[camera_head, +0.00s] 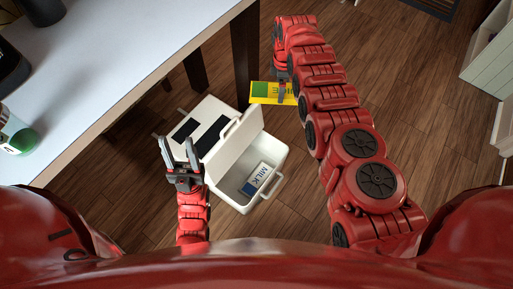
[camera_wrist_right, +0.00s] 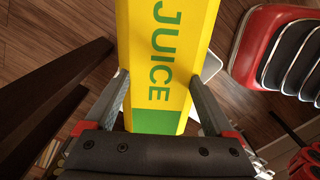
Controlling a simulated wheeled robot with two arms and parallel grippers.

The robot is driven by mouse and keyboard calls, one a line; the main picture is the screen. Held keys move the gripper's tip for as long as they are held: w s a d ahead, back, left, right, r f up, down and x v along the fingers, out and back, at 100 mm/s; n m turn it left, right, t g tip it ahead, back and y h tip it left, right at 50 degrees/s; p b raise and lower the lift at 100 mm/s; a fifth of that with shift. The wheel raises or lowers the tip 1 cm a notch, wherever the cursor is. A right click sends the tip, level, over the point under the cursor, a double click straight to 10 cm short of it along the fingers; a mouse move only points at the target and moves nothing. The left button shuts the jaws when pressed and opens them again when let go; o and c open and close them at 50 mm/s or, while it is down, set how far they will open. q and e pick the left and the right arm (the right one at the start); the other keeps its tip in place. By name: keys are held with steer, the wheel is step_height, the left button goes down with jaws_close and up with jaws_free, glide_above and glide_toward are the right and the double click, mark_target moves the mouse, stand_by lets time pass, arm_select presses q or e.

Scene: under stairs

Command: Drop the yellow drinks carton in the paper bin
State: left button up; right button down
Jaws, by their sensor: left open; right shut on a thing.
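The yellow drinks carton (camera_head: 258,91), lettered JUICE in green, is held in the air at the far side of the white bin, above floor level. It fills the middle of the right wrist view (camera_wrist_right: 165,55). My right gripper (camera_wrist_right: 160,80) is shut on it, one finger on each side. The white bin (camera_head: 226,185) stands open on the floor, with a milk carton (camera_head: 257,179) lying inside. A white part with two black panels (camera_head: 207,135) adjoins it on the left. I cannot read any bin label. My left gripper (camera_head: 180,150) is open and empty at the bin's left side.
A white-topped table (camera_head: 110,60) with dark legs (camera_head: 244,55) stands at the left, one leg close to the carton. A green-and-white object (camera_head: 20,140) is on it. A pale cabinet (camera_head: 490,60) is at the right. The wooden floor right of my right arm is clear.

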steer(key=s+a+f+n+b, duration=0.2)
steer(key=f+b, duration=0.3)
steer(key=f, duration=0.5)
steer(key=s+a+f+n+b, duration=0.3)
steer(key=s+f+n+b, duration=0.1)
steer(key=f, duration=0.7)
steer(key=s+a+f+n+b, duration=0.3)
steer(key=f+n+b, duration=0.2)
steer(key=f+b, duration=0.3)
step_height(320, 180, down, 2)
steer(key=shift+s+a+f, duration=0.15)
steer(key=shift+s+f, duration=0.05)
steer(key=shift+s, duration=0.15)
jaws_free()
steer(key=shift+r, duration=0.15)
